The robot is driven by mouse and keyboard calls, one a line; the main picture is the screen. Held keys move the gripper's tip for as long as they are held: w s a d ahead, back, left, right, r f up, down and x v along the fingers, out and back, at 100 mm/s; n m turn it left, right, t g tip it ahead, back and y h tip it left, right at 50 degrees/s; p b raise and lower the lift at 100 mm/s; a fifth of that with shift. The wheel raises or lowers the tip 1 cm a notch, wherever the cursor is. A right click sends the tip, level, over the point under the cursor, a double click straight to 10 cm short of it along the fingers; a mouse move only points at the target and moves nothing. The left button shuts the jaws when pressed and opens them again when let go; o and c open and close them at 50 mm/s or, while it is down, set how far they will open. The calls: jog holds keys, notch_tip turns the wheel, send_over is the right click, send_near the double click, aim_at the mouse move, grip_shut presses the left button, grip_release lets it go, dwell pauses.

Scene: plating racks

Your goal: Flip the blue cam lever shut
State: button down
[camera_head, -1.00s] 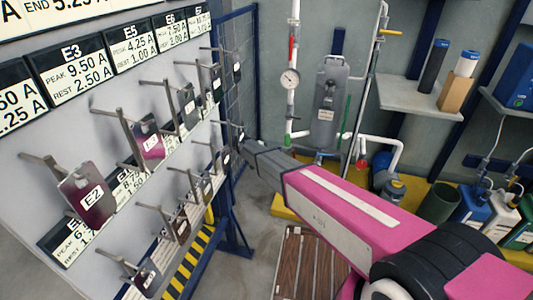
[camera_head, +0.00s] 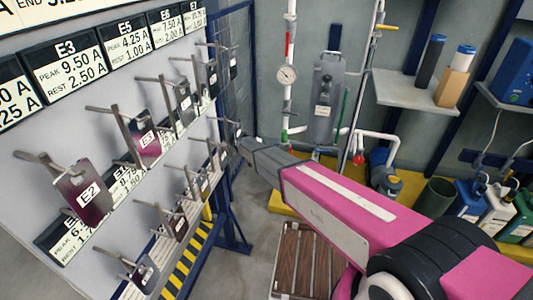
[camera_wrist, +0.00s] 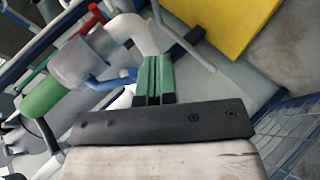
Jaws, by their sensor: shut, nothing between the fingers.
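In the wrist view, the blue cam lever (camera_wrist: 106,79) sticks out from the side of a grey cylindrical coupling (camera_wrist: 85,60) towards my fingers. My gripper (camera_wrist: 155,66) has two green fingers, closed together with nothing between them. The fingertips are just right of the lever's free end. I cannot tell whether they touch it. In the head view my gripper (camera_head: 243,143) points away past the rack's far end, and its fingertips are hard to make out. I cannot pick out the lever clearly there.
A white pipe elbow (camera_wrist: 145,35), a red handle (camera_wrist: 88,22) and a green hose end (camera_wrist: 42,97) are close to the coupling. A yellow surface (camera_wrist: 225,22) lies beyond. The plating rack panel (camera_head: 60,140), with hanging plates on hooks, stands left of my arm. A wooden slatted pallet (camera_head: 300,265) lies below.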

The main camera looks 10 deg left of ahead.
jog(key=shift+r, duration=0.15)
dwell(0.5)
jog(key=shift+r, duration=0.7)
jog(key=shift+d, duration=0.1)
jog(key=shift+s+r, duration=0.1)
jog(key=shift+r, duration=0.05)
jog(key=v, duration=0.7)
jog(key=shift+a, duration=0.4)
